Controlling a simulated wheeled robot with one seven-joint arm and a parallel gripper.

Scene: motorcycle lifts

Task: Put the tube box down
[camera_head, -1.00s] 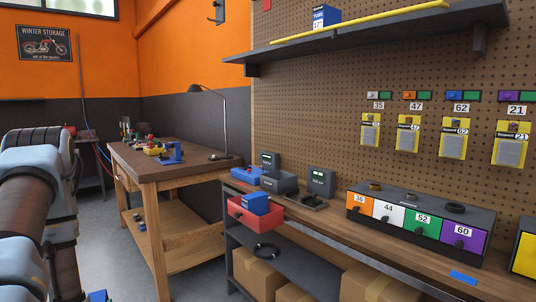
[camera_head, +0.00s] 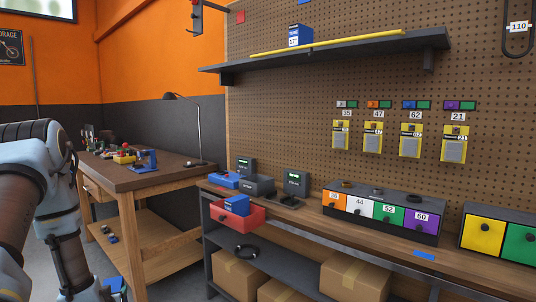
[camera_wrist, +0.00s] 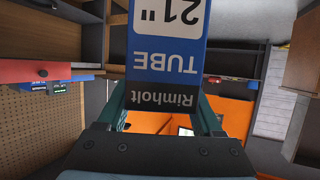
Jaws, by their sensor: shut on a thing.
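A blue, white and black tube box (camera_wrist: 165,55) marked 21", TUBE and Rimholt fills the upper middle of the wrist view, its print upside down. My gripper (camera_wrist: 162,100) is shut on it, with a teal finger on each side; the box's far end is cut off by the frame. In the head view my arm is at the left, and a small patch of blue shows at the bottom left near its end; I cannot tell for sure that it is the held box.
A similar blue box (camera_head: 299,36) stands on the high shelf (camera_head: 350,54) beside a yellow rod. Another blue box (camera_head: 236,205) sits in a red open drawer (camera_head: 238,220) at the bench. Numbered drawers (camera_head: 375,208) stand on the bench (camera_head: 440,250). A wooden workbench (camera_head: 140,175) stands left.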

